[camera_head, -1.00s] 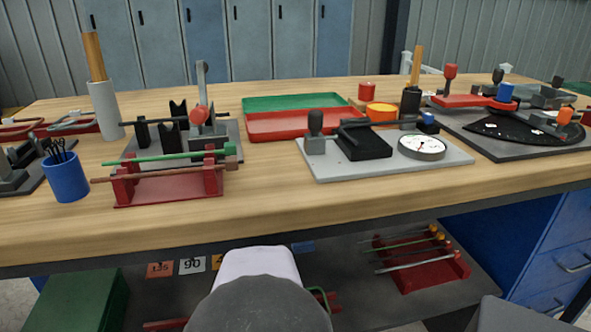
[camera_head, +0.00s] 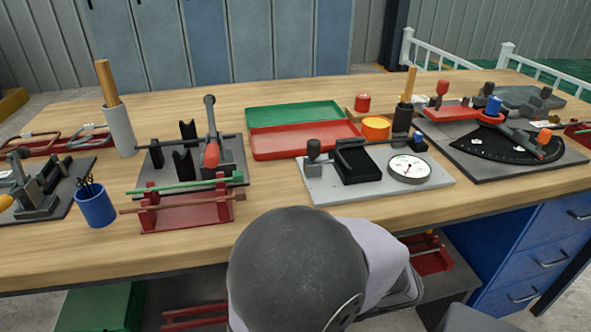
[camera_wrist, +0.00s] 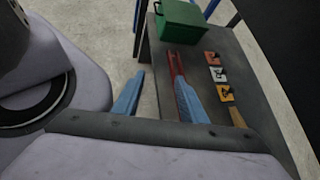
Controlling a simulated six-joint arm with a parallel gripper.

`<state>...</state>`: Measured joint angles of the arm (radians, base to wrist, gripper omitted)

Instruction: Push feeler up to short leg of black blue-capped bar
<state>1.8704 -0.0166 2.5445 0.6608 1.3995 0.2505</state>
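The measuring fixture is a light grey plate (camera_head: 335,190) in the middle of the bench in the head view. A grey slide with a black knob, apparently the feeler (camera_head: 313,158), stands at its left. A dark bar (camera_head: 372,143) lies along the back of a black block (camera_head: 360,165), with a blue cap (camera_head: 419,138) at its right end. Its short leg appears to be at the left end, close to the feeler; any gap is unclear. A white dial (camera_head: 409,168) sits at right. My gripper (camera_wrist: 160,78) is open and empty in the wrist view, low in front of the bench, away from the fixture.
Red and green trays (camera_head: 300,138) lie behind. A red rack with bars (camera_head: 185,215) stands at left.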

